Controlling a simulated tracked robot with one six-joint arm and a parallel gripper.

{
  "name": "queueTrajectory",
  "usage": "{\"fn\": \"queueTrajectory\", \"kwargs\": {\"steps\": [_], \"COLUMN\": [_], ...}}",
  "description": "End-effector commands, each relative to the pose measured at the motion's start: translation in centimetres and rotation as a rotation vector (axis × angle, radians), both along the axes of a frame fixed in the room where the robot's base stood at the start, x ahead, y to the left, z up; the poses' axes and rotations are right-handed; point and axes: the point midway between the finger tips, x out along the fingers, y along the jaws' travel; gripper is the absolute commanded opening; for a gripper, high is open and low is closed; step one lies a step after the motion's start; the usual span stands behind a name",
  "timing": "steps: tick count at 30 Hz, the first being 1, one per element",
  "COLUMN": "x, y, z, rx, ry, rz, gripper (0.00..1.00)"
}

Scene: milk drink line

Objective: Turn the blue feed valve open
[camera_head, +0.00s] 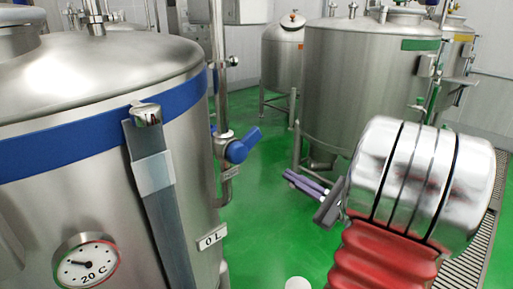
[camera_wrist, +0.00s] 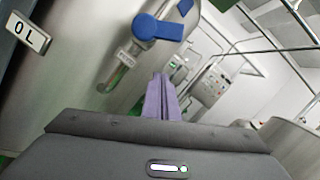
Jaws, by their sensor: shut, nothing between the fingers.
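The blue feed valve (camera_head: 242,146) is a blue lever handle on a vertical steel pipe beside the large tank at left. In the wrist view the blue valve handle (camera_wrist: 158,27) is at the top, just left of the middle, on its steel pipe. My gripper (camera_head: 304,182) is in the head view right of the valve and a little lower, apart from it. In the wrist view the purple fingers of my gripper (camera_wrist: 161,92) are together, with nothing between them, below the valve handle in the picture.
The large steel tank (camera_head: 95,106) with a blue band, a dial and a "0 L" plate fills the left. More steel tanks (camera_head: 355,85) stand behind. The green floor (camera_head: 262,205) is open between them. A control box (camera_wrist: 212,87) shows in the wrist view.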

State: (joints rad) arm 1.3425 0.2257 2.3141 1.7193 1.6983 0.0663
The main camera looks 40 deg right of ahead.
Motion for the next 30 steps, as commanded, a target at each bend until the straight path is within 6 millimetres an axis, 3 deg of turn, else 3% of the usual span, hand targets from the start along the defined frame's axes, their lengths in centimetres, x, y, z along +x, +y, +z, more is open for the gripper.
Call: {"fn": "queueTrajectory", "kwargs": {"steps": [3,16,30], "x": [-0.7,-0.2,4.6], "y": [-1.3,-1.1,-0.2], "z": [0.1,0.2,1.2], "rx": [0.016,0.015,0.014], "ry": [-0.023,-0.022,-0.022], "rz": [-0.035,-0.028,-0.024], "gripper": [0.0,0.0,0.0]}}
